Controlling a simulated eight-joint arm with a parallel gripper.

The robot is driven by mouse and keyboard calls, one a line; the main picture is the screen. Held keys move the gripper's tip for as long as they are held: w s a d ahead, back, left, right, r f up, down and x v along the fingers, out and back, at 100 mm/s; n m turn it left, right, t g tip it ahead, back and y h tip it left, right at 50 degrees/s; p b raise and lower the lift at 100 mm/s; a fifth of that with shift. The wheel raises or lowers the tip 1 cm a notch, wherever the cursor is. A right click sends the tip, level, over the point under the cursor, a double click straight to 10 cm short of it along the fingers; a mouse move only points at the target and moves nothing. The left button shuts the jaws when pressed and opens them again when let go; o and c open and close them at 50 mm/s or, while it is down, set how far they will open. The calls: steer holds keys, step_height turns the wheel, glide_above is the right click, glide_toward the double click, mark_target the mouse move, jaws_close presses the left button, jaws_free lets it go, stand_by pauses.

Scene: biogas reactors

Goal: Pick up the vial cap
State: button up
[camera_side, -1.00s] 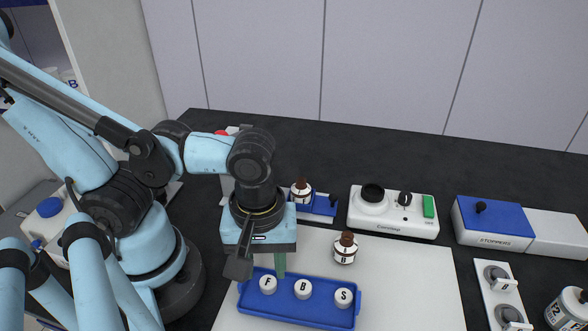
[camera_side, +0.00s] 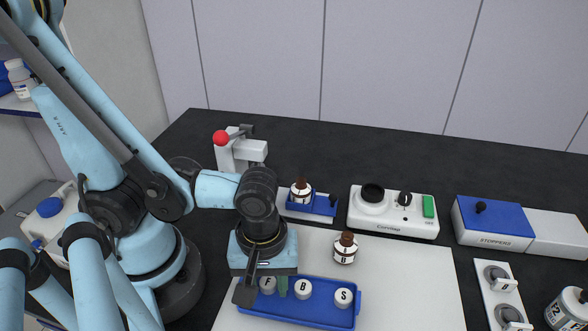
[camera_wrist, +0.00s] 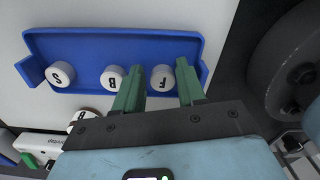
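Three white vial caps stand in a row in a blue tray (camera_side: 325,318), marked F (camera_side: 267,285), B (camera_side: 302,288) and S (camera_side: 343,298). The tray also shows in the wrist view (camera_wrist: 95,40). My gripper (camera_side: 283,286) points down over the tray's left part. In the wrist view, my gripper's green fingers (camera_wrist: 159,68) are apart, with the F cap (camera_wrist: 163,77) between them in the picture. I cannot tell whether they touch it. The B cap (camera_wrist: 113,77) is just outside one finger; the S cap (camera_wrist: 60,73) is farther off.
A brown-topped vial (camera_side: 345,248) stands on the white mat (camera_side: 410,285) behind the tray. Behind it are another vial in a blue holder (camera_side: 318,207), a white Crimper unit (camera_side: 393,215) and a red-knobbed device (camera_side: 238,150). A blue stoppers box (camera_side: 492,222) is at right. The mat's right part is clear.

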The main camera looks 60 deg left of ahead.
steer(key=shift+f, duration=0.2)
steer(key=shift+c, duration=0.3)
steer(key=c, duration=0.6)
steer(key=shift+c, duration=0.2)
steer(key=shift+r, duration=0.15)
